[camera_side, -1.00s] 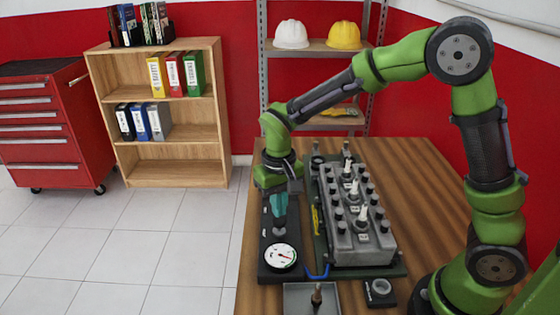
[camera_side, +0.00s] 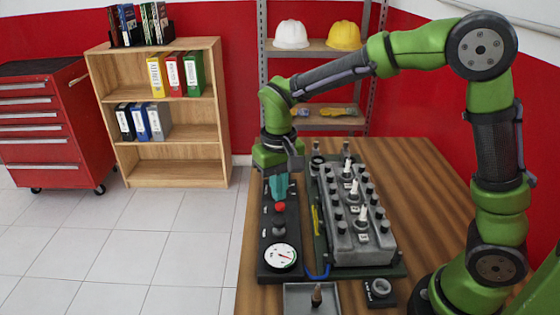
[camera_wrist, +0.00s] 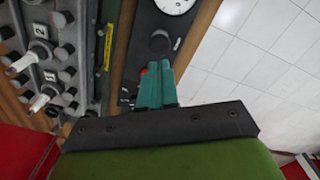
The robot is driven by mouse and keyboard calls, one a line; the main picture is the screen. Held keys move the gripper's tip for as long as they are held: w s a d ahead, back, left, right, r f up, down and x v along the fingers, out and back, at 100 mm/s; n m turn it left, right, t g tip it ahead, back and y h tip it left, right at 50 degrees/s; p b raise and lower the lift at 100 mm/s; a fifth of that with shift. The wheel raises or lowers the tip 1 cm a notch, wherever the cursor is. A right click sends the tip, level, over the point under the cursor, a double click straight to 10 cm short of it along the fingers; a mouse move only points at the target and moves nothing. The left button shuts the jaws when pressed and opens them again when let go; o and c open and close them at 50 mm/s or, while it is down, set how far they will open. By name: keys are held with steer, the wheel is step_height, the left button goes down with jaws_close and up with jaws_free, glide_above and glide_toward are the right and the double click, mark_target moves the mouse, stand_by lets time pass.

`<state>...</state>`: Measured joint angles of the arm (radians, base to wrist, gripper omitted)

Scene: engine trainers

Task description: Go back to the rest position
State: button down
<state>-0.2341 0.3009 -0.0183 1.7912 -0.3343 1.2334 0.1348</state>
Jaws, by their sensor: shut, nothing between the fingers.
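My gripper (camera_side: 279,188) is shut and empty, with its teal fingers pointing down. It is above the black control panel (camera_side: 266,250) at the left of the table. In the side view a red button (camera_side: 280,208) shows just below the fingertips, with a small gap that I cannot measure. In the wrist view the teal fingers (camera_wrist: 157,88) lie together and hide most of the red button (camera_wrist: 144,72). A white dial gauge (camera_side: 281,256) sits at the panel's near end, with a dark knob (camera_side: 279,231) between it and the button.
The grey engine block (camera_side: 350,225) with white-topped plugs stands right of the panel. A yellow tool (camera_side: 315,219) lies between them. The wooden table (camera_side: 420,190) is clear right of the engine.

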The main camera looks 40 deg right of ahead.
steer(key=shift+r, duration=0.1)
steer(key=shift+s+f, duration=0.2)
steer(key=shift+f, duration=0.15)
steer(key=s+d+r+t+y, duration=0.1)
steer(key=s+d+r+t, duration=0.1)
steer(key=s+r, duration=0.3)
steer(key=s+d+r+m+t+y, duration=0.1)
steer(key=s+d+r+t, duration=0.2)
steer(key=s, duration=0.7)
step_height(320, 180, up, 3)
steer(key=shift+d+f+t, duration=0.2)
steer(key=shift+t, duration=0.9)
